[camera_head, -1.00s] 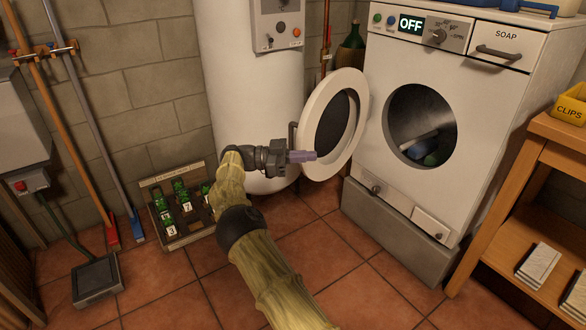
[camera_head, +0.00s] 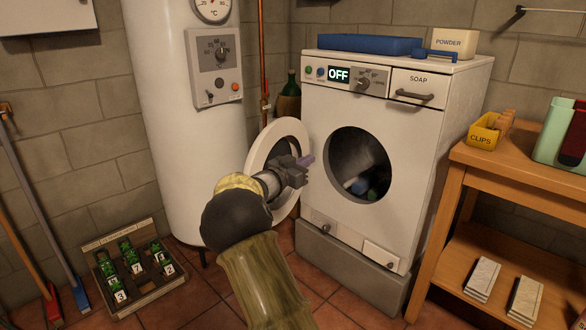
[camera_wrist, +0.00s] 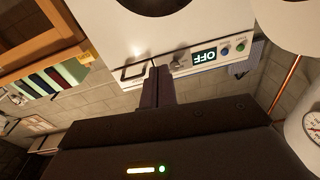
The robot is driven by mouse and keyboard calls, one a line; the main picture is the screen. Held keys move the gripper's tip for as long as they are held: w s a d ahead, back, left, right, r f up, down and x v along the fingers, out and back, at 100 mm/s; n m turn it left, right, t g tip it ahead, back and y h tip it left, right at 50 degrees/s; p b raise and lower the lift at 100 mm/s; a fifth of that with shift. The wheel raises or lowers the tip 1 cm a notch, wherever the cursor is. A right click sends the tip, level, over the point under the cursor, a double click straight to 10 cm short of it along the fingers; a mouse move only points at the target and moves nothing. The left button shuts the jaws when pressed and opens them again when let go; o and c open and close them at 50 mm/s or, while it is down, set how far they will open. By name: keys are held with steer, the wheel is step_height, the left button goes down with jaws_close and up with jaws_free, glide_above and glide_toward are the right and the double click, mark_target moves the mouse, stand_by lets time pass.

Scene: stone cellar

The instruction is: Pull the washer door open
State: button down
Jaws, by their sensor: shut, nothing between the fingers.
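The white washer (camera_head: 400,130) stands at the back wall, and its display reads OFF. Its round door (camera_head: 262,150) is swung wide open to the left, hinged beside the dark drum opening (camera_head: 358,165). Some laundry shows inside the drum. My gripper (camera_head: 308,161) is shut and empty, in front of the door's right part in the head view, and my arm hides the door's lower part. In the wrist view the closed fingers (camera_wrist: 157,85) point toward the washer's front panel (camera_wrist: 215,57), which appears upside down. I cannot tell whether the gripper touches the door.
A white boiler (camera_head: 175,100) stands left of the door. A wooden bench (camera_head: 515,175) with a yellow clips box (camera_head: 482,138) stands at right. A blue tray (camera_head: 365,44) lies on the washer.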

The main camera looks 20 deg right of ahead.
steer(key=s+a+f+n+t+y+p, duration=0.1)
steer(key=s+a+f+n+y+p, duration=0.1)
steer(key=s+a+f+n+y, duration=0.95)
steer(key=s+a+f+g+y, duration=0.1)
steer(key=s+a+g, duration=0.1)
steer(key=s, duration=0.6)
steer(key=s+a+f+n+g+y, duration=0.1)
steer(key=s+a+g+y, duration=0.1)
steer(key=s, duration=0.7)
steer(key=s+a+f+n+g+y, duration=0.1)
steer(key=s+a, duration=0.3)
steer(key=s, duration=0.4)
steer(key=shift+s+f+g+y, duration=0.2)
steer(key=shift+f+g+y, duration=0.25)
steer(key=shift+g+y, duration=0.3)
